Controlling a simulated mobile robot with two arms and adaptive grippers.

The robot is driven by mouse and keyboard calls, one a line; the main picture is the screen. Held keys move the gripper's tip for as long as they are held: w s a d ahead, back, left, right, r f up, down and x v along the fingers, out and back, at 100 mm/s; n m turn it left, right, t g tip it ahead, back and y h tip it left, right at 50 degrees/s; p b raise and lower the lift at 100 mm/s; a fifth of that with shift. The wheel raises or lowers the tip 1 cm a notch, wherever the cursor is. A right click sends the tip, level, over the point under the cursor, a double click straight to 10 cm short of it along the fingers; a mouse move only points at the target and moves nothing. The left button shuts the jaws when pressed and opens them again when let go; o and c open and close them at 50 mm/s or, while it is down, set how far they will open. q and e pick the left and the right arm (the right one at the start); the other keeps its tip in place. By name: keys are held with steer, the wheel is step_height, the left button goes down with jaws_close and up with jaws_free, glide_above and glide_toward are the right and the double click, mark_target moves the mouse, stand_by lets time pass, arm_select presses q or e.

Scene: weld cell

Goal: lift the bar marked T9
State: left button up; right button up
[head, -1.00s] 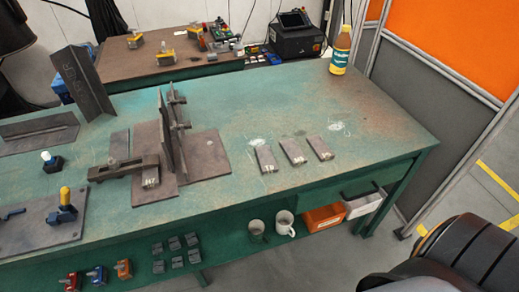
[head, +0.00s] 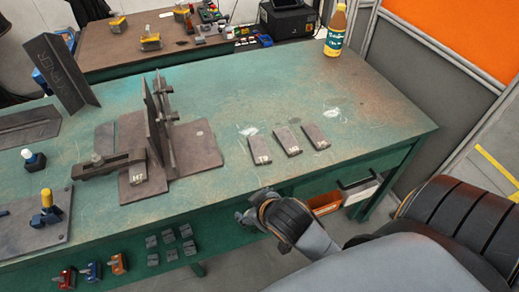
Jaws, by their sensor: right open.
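Three flat dark bars lie side by side on the green table (head: 220,90), right of the middle: the left bar (head: 259,149), the middle bar (head: 287,142) and the right bar (head: 315,135). Each has a small pale mark at its near end. The left one's mark looks like T9, but the marks are too small to read surely. My right gripper (head: 248,214) is at the table's front edge, nearer to me than the bars and apart from them. It is open, and its fingers show only small and dark. My left gripper is out of view.
A steel bracket fixture with a clamp and an H7 mark (head: 138,178) stands left of the bars. A yellow bottle (head: 335,32) stands at the far right corner. An orange bin (head: 325,203) is under the front edge. The table behind the bars is clear.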

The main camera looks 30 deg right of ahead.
steer(key=w+a+r+n+t+y, duration=0.25)
steer(key=w+r+t, duration=0.35)
steer(key=r, duration=0.4)
steer(key=w+a+r+n+t+y, duration=0.15)
steer(key=w+a+r+t, duration=0.25)
steer(key=w+r, duration=0.5)
steer(key=a+r+n+g+y, duration=0.3)
steer(key=a+r+n+y, duration=0.7)
steer(key=a+n+y, duration=0.4)
steer(key=n+g+h, duration=1.2)
steer(key=g+h, duration=0.3)
steer(key=h, duration=0.2)
glide_toward(259, 148)
step_height(259, 148, down, 3)
steer(key=shift+r+p, duration=0.2)
steer(key=shift+p, duration=0.25)
step_height(259, 148, down, 5)
steer(key=shift+s+a+r+p, duration=0.1)
steer(key=shift+s+r+p, duration=0.05)
steer(key=shift+p, duration=0.5)
steer(key=shift+f, duration=0.5)
